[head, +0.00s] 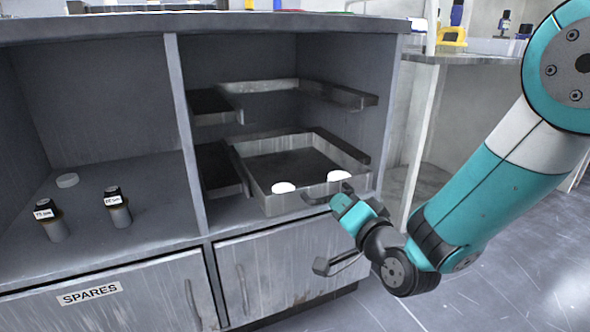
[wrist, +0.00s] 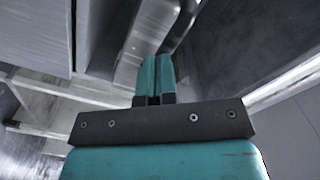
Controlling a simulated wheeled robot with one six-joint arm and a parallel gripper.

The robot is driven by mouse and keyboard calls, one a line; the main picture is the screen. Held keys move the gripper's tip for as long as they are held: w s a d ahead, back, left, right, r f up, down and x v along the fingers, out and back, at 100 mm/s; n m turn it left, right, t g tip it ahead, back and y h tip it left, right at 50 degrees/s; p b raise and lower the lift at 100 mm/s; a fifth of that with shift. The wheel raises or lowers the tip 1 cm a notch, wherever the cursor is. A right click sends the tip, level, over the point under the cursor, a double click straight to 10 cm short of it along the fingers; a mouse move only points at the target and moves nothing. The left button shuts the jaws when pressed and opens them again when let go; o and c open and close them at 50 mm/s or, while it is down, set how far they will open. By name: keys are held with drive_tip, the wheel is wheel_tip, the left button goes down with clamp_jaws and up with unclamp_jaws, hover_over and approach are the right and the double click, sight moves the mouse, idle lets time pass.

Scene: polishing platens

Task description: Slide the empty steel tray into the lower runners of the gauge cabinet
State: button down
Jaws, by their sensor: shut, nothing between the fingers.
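The steel tray (head: 266,194) is in the lower part of the cabinet's right bay in the head view, between the lower left runner (head: 216,172) and the lower right runner (head: 341,147). Its dark floor is bare, and its front wall lies close to the bay's front edge. I cannot tell whether its sides rest fully in the runners. Two white round spots show at its front wall. My gripper (head: 343,193) is at the right end of that wall; contact is unclear. In the wrist view, my gripper (wrist: 154,77) is shut and empty, with pale metal just beyond the fingertips.
Upper runners (head: 340,94) stand above the tray, empty. Doors with handles (head: 243,290) are below. Open floor (head: 480,290) lies to the right.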

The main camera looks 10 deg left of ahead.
sight(330, 193)
drive_tip(key=shift+p+x, duration=2.3)
drive_tip(key=shift+p, duration=1.2)
drive_tip(key=shift+p+x, duration=3.05)
drive_tip(key=shift+p, duration=4.2)
